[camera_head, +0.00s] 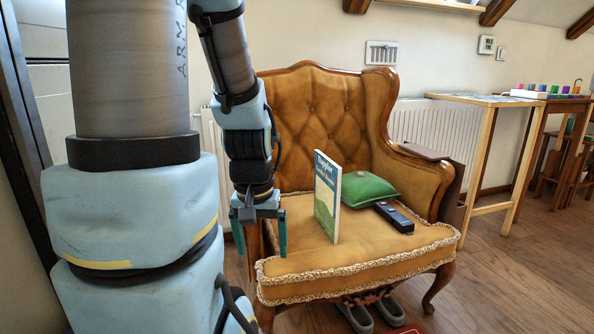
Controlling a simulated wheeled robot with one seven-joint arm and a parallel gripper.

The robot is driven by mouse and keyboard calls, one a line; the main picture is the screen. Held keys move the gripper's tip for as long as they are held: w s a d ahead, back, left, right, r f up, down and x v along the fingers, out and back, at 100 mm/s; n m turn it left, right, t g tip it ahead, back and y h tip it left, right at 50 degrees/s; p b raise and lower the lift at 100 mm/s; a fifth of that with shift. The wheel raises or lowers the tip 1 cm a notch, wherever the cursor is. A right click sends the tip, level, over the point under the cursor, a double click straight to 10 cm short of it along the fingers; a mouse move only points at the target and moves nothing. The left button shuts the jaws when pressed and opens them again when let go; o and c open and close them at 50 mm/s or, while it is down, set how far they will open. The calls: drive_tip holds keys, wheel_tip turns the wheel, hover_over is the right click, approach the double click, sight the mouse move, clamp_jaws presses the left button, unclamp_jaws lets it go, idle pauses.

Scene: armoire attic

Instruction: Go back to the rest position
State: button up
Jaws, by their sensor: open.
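My gripper (260,233) hangs pointing down at the left front side of the brown tufted armchair (370,262). Its two fingers are apart and nothing shows between them. A book (327,196) with a green and white cover stands upright on the seat, to the right of my gripper and apart from it. My arm covers the left part of the armchair.
A green cushion (366,189) and a dark remote-like object (394,216) lie on the seat. Sandals (357,316) are on the floor under the chair. A wooden table (485,101) stands at the right. A radiator (420,124) is behind.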

wheel_tip(320, 180, up, 34)
drive_tip(key=p, duration=3.2)
drive_tip(key=shift+f, duration=0.1)
